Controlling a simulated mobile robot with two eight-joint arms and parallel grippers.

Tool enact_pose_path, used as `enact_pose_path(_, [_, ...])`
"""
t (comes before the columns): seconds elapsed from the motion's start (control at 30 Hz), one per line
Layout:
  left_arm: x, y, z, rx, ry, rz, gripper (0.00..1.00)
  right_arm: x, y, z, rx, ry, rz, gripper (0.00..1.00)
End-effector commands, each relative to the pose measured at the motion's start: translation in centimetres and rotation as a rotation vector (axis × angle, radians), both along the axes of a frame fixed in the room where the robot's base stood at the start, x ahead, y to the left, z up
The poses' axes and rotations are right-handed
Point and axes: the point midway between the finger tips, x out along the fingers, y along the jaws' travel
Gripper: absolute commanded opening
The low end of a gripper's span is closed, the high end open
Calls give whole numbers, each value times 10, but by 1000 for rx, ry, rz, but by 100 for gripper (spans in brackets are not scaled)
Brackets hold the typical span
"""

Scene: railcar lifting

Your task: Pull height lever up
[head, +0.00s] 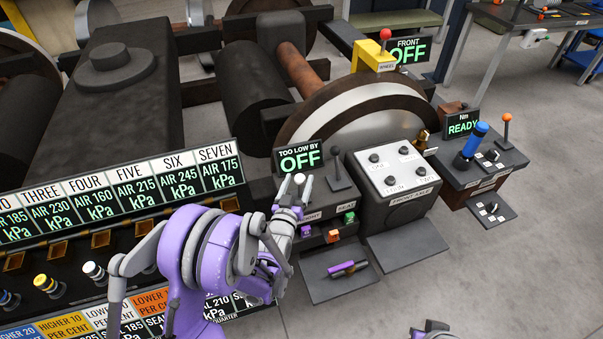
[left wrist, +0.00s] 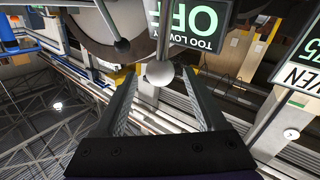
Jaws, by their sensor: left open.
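A lever with a white ball knob (head: 299,178) stands on the dark control box below a display reading "TOO LOW BY OFF" (head: 301,158). My left gripper (head: 289,192) is open at this knob. In the left wrist view the white ball (left wrist: 160,73) sits between the fingertips of my open left gripper (left wrist: 163,85), with gaps at the sides. Whether a finger touches it I cannot tell. A small part of my right arm (head: 432,329) shows at the bottom edge; its fingers cannot be made out.
A black-knobbed lever (head: 337,153) stands close to the right of the white knob; it also shows in the left wrist view (left wrist: 122,45). A grey front-axle panel (head: 400,178) is further right. A pressure board (head: 120,200) lies left. Grey floor (head: 480,290) is clear at lower right.

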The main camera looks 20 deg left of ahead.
Motion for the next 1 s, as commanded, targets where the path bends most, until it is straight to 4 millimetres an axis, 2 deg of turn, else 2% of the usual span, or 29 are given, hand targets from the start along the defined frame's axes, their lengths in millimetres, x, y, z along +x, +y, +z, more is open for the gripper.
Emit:
enact_pose_path(0.1, [-25, 0, -1, 0, 0, 0, 73, 0, 0, -4, 0, 1, 0, 0])
enact_pose_path(0.33, [-53, 0, 0, 1, -1, 0, 73, 0, 0, -7, 0, 2, 0, 0])
enact_pose_path(1.0, [-58, -1, 4, 3, 10, -2, 73, 0, 0, -5, 0, 2, 0, 0])
